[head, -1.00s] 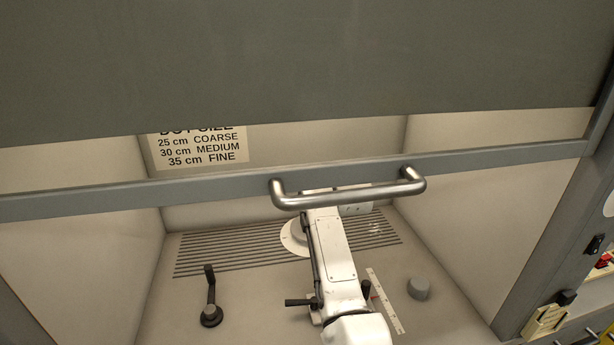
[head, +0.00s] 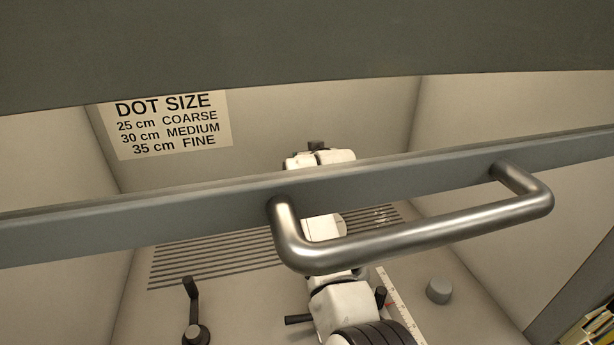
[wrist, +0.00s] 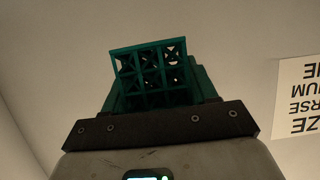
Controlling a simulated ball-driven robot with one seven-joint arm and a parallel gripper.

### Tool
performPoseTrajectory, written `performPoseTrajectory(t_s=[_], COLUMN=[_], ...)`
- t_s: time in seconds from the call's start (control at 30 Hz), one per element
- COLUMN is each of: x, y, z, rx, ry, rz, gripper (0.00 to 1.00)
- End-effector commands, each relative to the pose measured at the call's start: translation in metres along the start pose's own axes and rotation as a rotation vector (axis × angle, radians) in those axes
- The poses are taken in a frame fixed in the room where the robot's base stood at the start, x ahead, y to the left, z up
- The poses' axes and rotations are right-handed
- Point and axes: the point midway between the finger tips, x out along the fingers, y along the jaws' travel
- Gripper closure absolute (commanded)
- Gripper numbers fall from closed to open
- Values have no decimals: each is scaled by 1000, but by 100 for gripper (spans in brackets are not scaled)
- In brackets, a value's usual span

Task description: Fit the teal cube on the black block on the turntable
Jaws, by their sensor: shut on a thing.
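The teal cube (wrist: 150,66) is an open lattice of struts, seen in the wrist view just beyond the dark bar of my gripper (wrist: 155,88). My gripper is shut on it, and the cube looks slightly tilted against the jaws. In the head view, my white arm reaches in under the sash bar, and its upper part shows above the bar. The teal cube cannot be made out there. The turntable and the black block cannot be made out in the current views; my arm and the sash bar cover the middle of the floor.
A grey sash bar (head: 390,177) with a steel handle (head: 420,240) crosses in front of my arm. On the cabinet floor are a crank (head: 191,305), a grey knob (head: 439,290), a ruler (head: 400,308) and slats (head: 200,263). A dot-size sign (head: 170,125) hangs on the back wall.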

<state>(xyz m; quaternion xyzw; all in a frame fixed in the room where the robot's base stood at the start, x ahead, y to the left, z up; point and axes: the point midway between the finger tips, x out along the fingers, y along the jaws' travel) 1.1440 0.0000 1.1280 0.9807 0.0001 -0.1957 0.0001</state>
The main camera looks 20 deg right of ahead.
Motion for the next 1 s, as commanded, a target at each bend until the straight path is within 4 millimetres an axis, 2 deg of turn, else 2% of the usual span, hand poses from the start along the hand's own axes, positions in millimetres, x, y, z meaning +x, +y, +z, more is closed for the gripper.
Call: performPoseTrajectory(t_s=[0.03,0.33,0.67,1.0], x=[5,17,22,33], y=[0,0,0,0], z=[11,42,52,80], rx=[0,0,0,-1], ry=[0,0,0,-1], rz=[0,0,0,0], gripper=[78,78,78,78])
